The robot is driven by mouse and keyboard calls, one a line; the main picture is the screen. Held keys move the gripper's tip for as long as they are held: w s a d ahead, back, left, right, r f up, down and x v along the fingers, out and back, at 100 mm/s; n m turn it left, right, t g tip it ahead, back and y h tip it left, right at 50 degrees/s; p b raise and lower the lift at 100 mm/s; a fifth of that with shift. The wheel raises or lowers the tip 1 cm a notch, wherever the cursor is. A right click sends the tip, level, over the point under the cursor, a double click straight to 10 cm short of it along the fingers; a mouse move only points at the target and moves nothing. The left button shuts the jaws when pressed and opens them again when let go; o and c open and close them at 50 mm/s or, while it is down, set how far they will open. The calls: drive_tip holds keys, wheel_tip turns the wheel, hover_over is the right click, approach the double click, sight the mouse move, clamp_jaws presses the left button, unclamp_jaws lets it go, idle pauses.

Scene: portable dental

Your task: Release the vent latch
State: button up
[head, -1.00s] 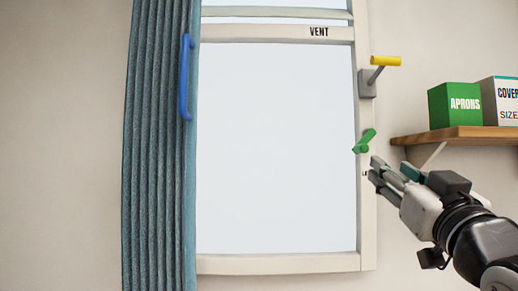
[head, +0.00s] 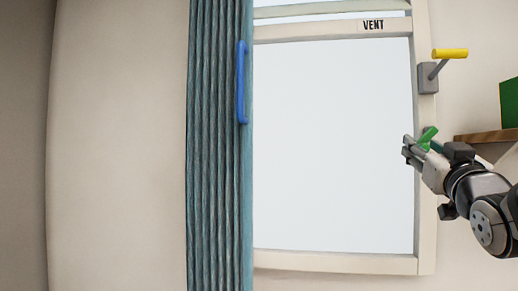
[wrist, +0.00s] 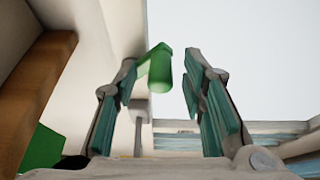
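The window (head: 335,150) has a top bar marked VENT (head: 373,25). A green handle (head: 429,135) sits on its right frame post, and a yellow-tipped lever on a grey block (head: 428,78) is above it. I cannot tell from the labels which one is the vent latch. My gripper (head: 410,147) is at the green handle, partly overlapping it in the head view. In the wrist view the green handle (wrist: 162,72) shows between the open fingertips (wrist: 162,62), closer to the left finger. Contact cannot be told.
A blue-handled teal curtain (head: 215,150) hangs at the window's left side. A wooden shelf (head: 490,136) with a green box (head: 510,104) is to the right, close behind my gripper; the shelf also shows at left in the wrist view (wrist: 45,75).

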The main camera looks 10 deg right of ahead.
clamp_jaws()
drive_tip(key=shift+r, duration=0.1)
drive_tip(key=m+b, duration=0.1)
drive_tip(key=m+h+b, duration=0.1)
drive_tip(key=m+g+h+b, duration=0.1)
drive_tip(key=m, duration=0.1)
drive_tip(key=shift+w+a+r+b, duration=0.15)
drive_tip(key=shift+a+r+b, duration=0.15)
drive_tip(key=shift+r+b, duration=0.05)
drive_tip(key=shift+r+m+b, duration=0.25)
drive_tip(key=shift+m+b, duration=0.05)
drive_tip(key=shift+m, duration=0.3)
drive_tip(key=shift+a+r, duration=0.1)
drive_tip(key=shift+c, duration=0.4)
unclamp_jaws()
drive_tip(key=shift+o, duration=0.4)
